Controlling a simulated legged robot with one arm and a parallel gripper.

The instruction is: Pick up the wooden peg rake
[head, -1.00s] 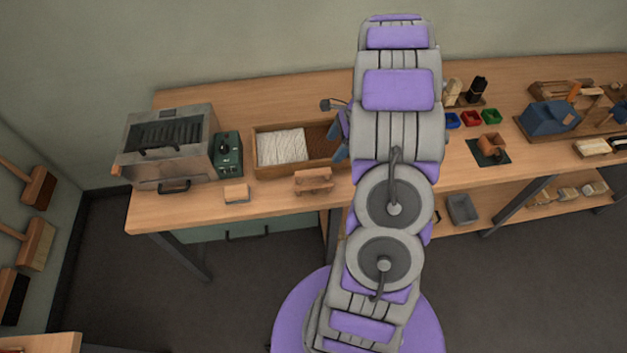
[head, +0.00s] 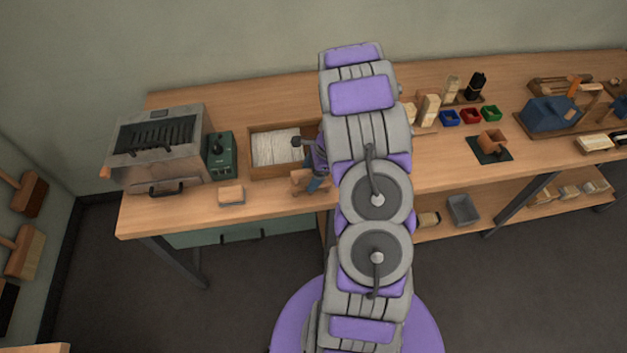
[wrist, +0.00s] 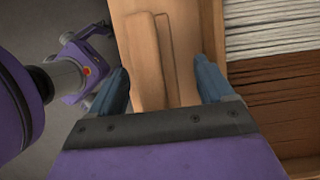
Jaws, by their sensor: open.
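The wooden peg rake (head: 299,179), a small light-brown wooden piece, is at the bench's front edge before the fibre box, partly hidden by my gripper in the head view. In the wrist view the rake (wrist: 146,62) shows as two long wooden strips side by side, running away from me. My gripper (wrist: 161,72) is open, with one blue finger on each side of the rake and gaps visible between fingers and wood. In the head view only part of the blue fingers shows beside my arm. I cannot tell whether the fingers are at the rake's height.
A wooden box (head: 252,165) of white and brown fibres lies just behind the rake; its wall is close to the right finger in the wrist view. A sanding block (head: 231,194), green control box (head: 220,155) and metal machine (head: 157,150) stand left. Coloured bins (head: 470,116) stand right.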

